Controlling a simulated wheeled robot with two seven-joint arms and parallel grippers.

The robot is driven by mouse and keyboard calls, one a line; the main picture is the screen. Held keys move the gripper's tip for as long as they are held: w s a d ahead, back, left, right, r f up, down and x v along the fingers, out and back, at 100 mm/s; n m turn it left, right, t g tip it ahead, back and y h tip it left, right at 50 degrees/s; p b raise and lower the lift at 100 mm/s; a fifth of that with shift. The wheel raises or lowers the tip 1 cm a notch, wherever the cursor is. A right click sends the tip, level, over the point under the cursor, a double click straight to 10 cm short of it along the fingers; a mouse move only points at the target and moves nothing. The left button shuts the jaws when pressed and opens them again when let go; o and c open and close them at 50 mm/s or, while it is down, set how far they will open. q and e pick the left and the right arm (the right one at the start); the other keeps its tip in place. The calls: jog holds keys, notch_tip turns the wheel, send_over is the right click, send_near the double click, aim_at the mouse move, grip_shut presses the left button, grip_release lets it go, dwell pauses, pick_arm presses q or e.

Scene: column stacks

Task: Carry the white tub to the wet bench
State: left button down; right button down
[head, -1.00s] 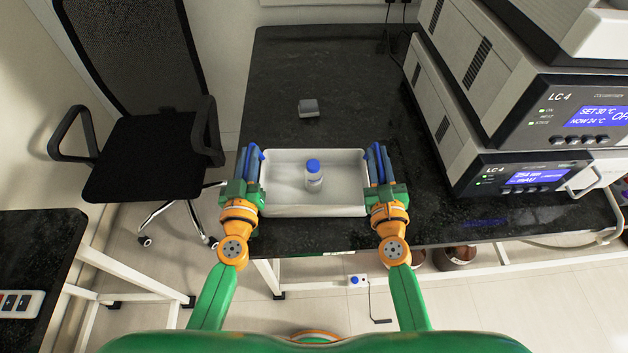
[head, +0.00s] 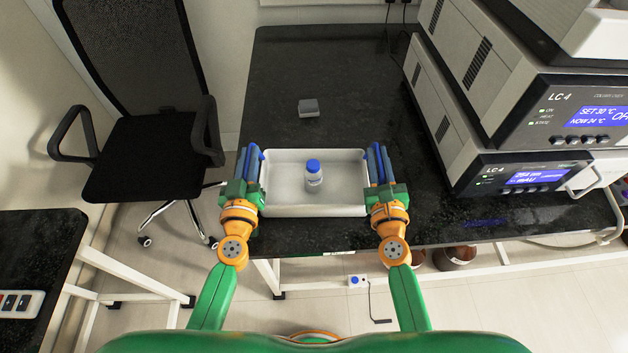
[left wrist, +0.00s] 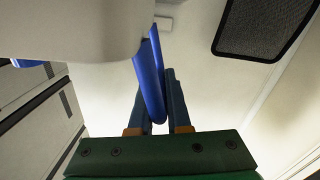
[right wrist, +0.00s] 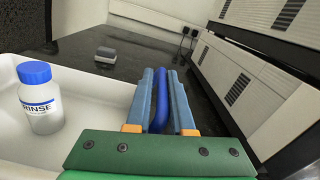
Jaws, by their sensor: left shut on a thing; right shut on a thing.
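The white tub (head: 285,206) is a shallow rectangular tray at the front edge of the black bench, with a blue handle on each short side. A white bottle with a blue cap (head: 314,174) stands upright inside it, labelled RINSE in the right wrist view (right wrist: 42,108). My left gripper (head: 250,155) is shut on the tub's left blue handle (left wrist: 150,80). My right gripper (head: 379,155) is shut on the right blue handle (right wrist: 160,100). The tub looks level. I cannot tell whether its underside touches the bench.
The black bench (head: 330,70) is mostly clear behind the tub, apart from a small grey box (head: 308,108). Stacked LC instruments (head: 540,120) fill its right side. A black office chair (head: 140,160) stands left, and another dark bench (head: 35,250) is at lower left.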

pick_arm(q)
jog(key=shift+a, duration=0.15)
pick_arm(e)
jog(key=shift+d, duration=0.2)
